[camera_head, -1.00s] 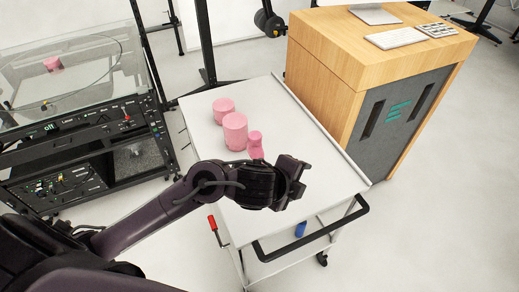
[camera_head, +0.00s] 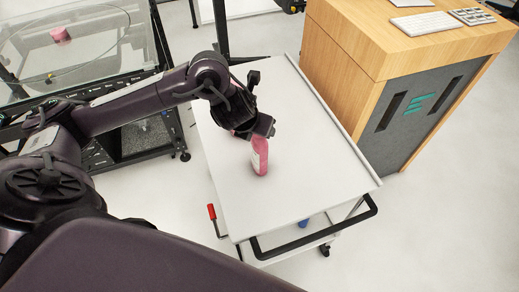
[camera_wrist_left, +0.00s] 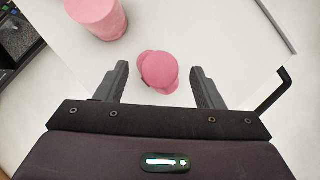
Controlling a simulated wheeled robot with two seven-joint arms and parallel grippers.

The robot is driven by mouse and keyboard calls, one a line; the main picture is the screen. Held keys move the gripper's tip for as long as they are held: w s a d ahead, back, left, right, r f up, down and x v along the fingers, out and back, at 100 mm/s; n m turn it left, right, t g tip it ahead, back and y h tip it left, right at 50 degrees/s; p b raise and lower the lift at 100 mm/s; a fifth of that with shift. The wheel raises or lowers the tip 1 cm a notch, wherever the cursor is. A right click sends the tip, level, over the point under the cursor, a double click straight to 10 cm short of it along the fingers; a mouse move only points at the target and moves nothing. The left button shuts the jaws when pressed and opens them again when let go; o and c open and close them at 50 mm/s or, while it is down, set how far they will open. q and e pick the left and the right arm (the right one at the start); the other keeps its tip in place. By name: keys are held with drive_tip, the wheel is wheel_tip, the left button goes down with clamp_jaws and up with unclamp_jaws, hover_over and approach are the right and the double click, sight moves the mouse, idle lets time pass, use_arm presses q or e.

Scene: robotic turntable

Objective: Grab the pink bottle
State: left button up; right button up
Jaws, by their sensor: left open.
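The pink bottle (camera_head: 260,158) stands on the white cart top, with a pale label on its side; its top is partly hidden by my gripper in the head view. My left gripper (camera_head: 262,103) is open above the bottle. In the left wrist view the bottle (camera_wrist_left: 158,72) is seen from above, between the two open fingertips of the gripper (camera_wrist_left: 160,70), with a gap on each side. I cannot tell whether the fingertips reach down to its height. My right gripper is not in view.
A larger pink cylinder (camera_wrist_left: 98,15) stands beside the bottle, mostly hidden by my arm in the head view. The cart top (camera_head: 300,190) is clear in front and to the right. A wooden desk (camera_head: 345,60) stands right; a glass-topped machine with a pink piece (camera_head: 60,34) stands left.

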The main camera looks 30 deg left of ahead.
use_arm(q)
drive_tip(key=shift+x, duration=1.35)
drive_tip(key=shift+r, duration=0.1)
clamp_jaws()
